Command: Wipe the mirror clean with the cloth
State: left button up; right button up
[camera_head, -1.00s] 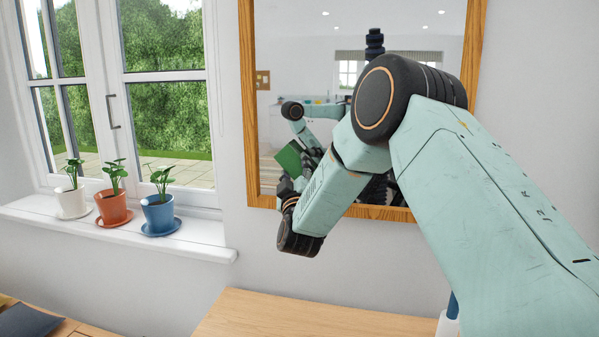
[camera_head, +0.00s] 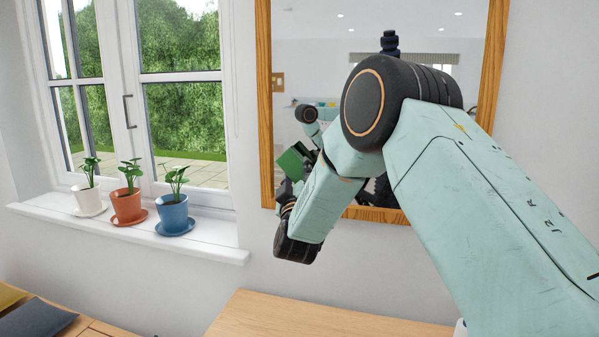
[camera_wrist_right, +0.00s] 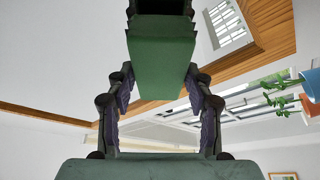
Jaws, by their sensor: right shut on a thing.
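The mirror (camera_head: 330,80) hangs on the wall in a wooden frame, partly hidden by my right arm. It reflects a room and part of my body. My right gripper (camera_head: 286,188) is at the mirror's lower left, mostly hidden behind my wrist. A green, block-like cloth (camera_head: 291,161) shows beside it, in front of the lower left glass. In the right wrist view the cloth (camera_wrist_right: 163,65) sits between the two fingers of the gripper (camera_wrist_right: 160,92), which are shut on it. I cannot tell whether the cloth touches the glass. My left gripper is out of view.
Three potted plants, white (camera_head: 88,199), orange (camera_head: 127,205) and blue (camera_head: 174,213), stand on the windowsill (camera_head: 215,240) to the left. A wooden tabletop (camera_head: 300,315) lies below the mirror. Dark and yellow items (camera_head: 35,320) lie at the lower left.

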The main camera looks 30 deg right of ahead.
jog(key=s+a, duration=0.2)
jog(key=shift+s+a+r, duration=0.3)
jog(key=shift+a+r, duration=0.05)
jog(key=shift+s+a+f, duration=0.15)
jog(key=shift+a, duration=0.05)
jog(key=shift+f, duration=0.1)
jog(key=shift+s+a+p, duration=0.35)
jog(key=shift+s+a, duration=0.6)
jog(key=shift+a, duration=0.25)
jog(key=shift+s, duration=0.1)
